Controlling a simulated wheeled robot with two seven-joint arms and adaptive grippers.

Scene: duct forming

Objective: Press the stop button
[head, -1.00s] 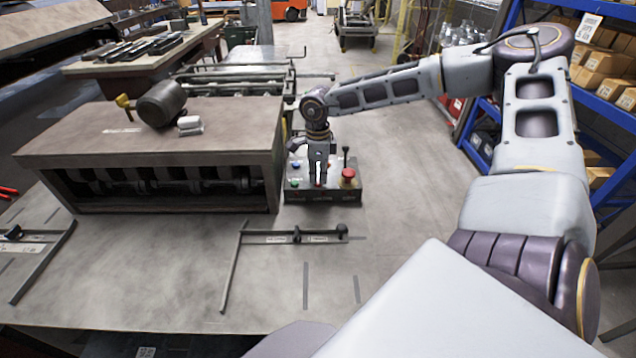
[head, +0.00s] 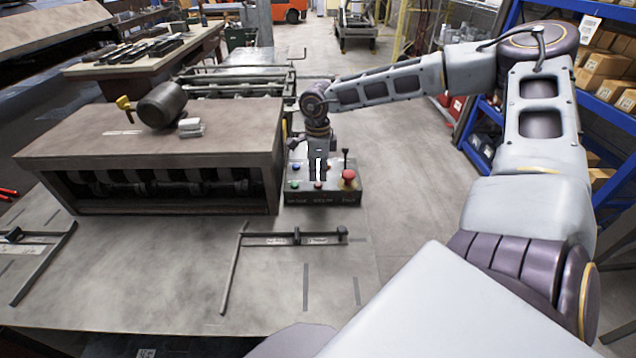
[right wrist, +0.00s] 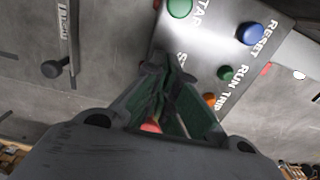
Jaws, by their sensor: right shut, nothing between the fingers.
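The grey control box (head: 323,197) stands at the right end of the bench with several buttons on top. A small red button (head: 318,185) is near its front middle, right at the fingertips of my right gripper (head: 318,178). The gripper is shut and empty, pointing down. In the right wrist view its fingertips (right wrist: 167,64) cover the spot beside a label starting with "S", so the button there is hidden. A red patch (right wrist: 150,125) shows between the fingers; I cannot tell which button it is. Contact cannot be made out. My left gripper is out of view.
A green button (head: 294,184), a blue button (head: 296,167), a large red mushroom button (head: 348,175) and an upright lever (head: 345,157) surround the gripper closely. The forming machine (head: 150,160) stands left of the box. The bench front (head: 150,290) is mostly clear.

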